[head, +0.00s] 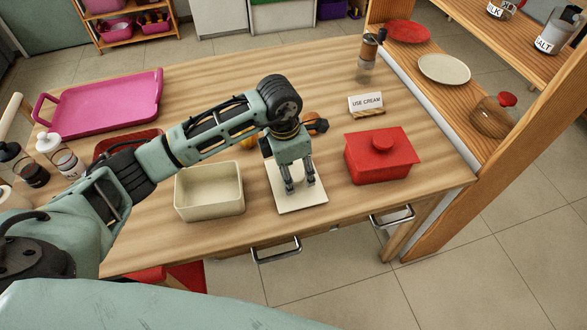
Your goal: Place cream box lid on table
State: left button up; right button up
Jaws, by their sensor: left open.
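The cream box lid (297,203) is a flat, pale square lying on the wooden table (345,219) near its front edge. My left gripper (301,190) is open, pointing down at the lid, with its fingertips over the lid's middle. I cannot tell whether the fingertips touch it. The open cream box (209,209) stands just left of the lid and looks empty. A small card reading "USE CREAM" (366,102) stands farther back. My right gripper is not in view.
A red box with a knobbed lid (380,163) stands to the right of the lid. A pink tray (105,103) lies at the back left, and jars (62,158) stand at the left. A grinder (368,57) is at the back. A wooden shelf (448,90) borders the right side.

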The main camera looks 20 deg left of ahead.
pick_arm(q)
jog(key=shift+r, duration=0.55)
notch_tip(320, 180, up, 11)
jog(key=a, duration=0.1)
jog(key=shift+s+b, duration=0.35)
jog(key=shift+s, duration=0.1)
